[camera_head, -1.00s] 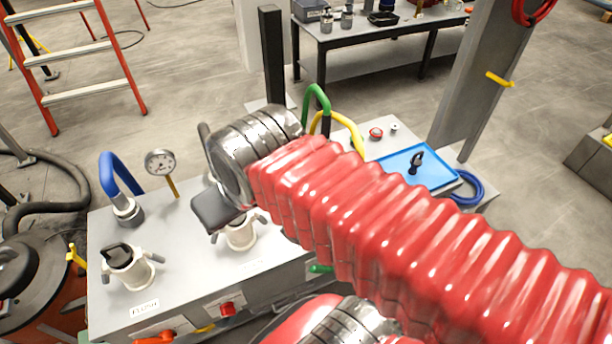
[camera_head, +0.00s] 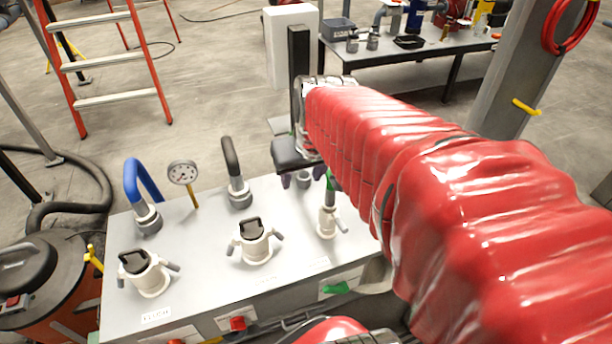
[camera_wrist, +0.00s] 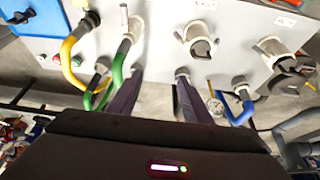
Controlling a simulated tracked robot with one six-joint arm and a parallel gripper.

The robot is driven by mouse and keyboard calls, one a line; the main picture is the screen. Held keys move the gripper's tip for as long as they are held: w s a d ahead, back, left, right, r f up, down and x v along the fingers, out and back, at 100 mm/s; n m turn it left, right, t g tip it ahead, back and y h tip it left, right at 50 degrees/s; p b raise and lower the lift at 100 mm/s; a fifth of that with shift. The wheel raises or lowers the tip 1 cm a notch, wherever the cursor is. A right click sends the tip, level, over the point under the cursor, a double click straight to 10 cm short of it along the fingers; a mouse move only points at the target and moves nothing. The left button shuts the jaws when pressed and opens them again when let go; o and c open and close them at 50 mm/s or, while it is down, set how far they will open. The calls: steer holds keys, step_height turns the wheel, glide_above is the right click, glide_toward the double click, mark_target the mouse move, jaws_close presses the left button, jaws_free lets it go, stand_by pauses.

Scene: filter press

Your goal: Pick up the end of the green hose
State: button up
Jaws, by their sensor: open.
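The green hose (camera_wrist: 117,75) arches beside the left finger in the wrist view, with a dark end sleeve near the grey panel. In the head view only a short piece of the green hose (camera_head: 331,180) shows above a white fitting; my arm hides the rest. My gripper (camera_wrist: 158,78) is open, with nothing seen between its dark fingers. It also shows in the head view (camera_head: 303,179), pointing down above the panel, close left of the green piece. I cannot tell if the finger touches the hose.
The grey panel (camera_head: 200,290) carries several white fittings, a gauge (camera_head: 182,173), a blue hose (camera_head: 131,182) and a black hose (camera_head: 230,157). A dark post (camera_head: 299,60) stands behind my gripper.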

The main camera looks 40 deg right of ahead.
steer(key=m, duration=0.2)
glide_toward(331, 187)
step_height(331, 187, up, 2)
steer(key=shift+w+d+r+g, duration=0.1)
steer(key=shift+w+d+g, duration=0.1)
steer(key=shift+g, duration=0.2)
steer(key=x, duration=0.8)
steer(key=shift+f, duration=0.25)
steer(key=shift+w+d, duration=0.1)
steer(key=shift+w, duration=0.05)
steer(key=shift+x, duration=2.6)
jaws_close()
